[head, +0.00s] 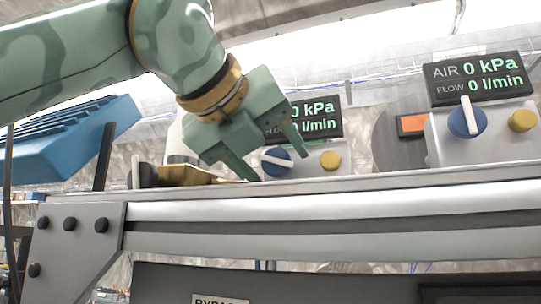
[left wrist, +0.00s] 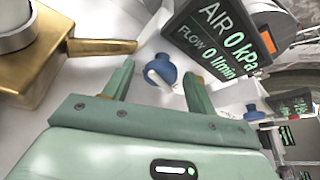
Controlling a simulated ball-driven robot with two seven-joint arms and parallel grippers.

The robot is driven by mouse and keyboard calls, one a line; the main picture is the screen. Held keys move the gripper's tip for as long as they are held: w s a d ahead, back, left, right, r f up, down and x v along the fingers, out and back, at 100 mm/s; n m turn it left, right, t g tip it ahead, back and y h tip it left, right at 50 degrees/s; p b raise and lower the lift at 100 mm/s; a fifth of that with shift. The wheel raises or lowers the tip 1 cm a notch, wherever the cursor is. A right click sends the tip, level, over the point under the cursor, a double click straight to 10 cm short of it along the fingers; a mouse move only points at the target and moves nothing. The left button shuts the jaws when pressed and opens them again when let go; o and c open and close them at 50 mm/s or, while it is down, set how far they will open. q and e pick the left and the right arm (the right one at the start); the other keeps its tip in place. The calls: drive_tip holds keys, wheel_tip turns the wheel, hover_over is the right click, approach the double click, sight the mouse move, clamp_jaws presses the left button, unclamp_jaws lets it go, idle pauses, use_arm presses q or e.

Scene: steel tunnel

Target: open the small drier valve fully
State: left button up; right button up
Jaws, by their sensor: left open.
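A blue valve knob (head: 280,168) with a white bar handle sits on a small white box below a dark display. Its handle lies nearly level, pointing left, in the head view. The knob also shows in the left wrist view (left wrist: 163,66), beyond and between the fingertips. My left gripper (head: 276,160) is open, its fingers on either side of the knob. I cannot tell whether they touch it. A second blue knob (head: 466,121) with a near-upright white handle is on another box at the right. No label saying which is the small drier valve is legible.
A yellow knob (head: 330,160) is right of the near blue knob. A brass fitting (left wrist: 40,65) with a protruding lever stands close left of my left gripper. Displays read 0 kPa and 0 l/min. A metal rail (head: 400,205) runs along the front; a blue ribbed object (head: 75,140) is at left.

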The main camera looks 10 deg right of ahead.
use_arm(q)
drive_tip(key=shift+s, duration=0.1)
drive_tip(key=v, duration=1.6)
drive_tip(key=shift+b, duration=0.45)
drive_tip(key=shift+a, duration=0.1)
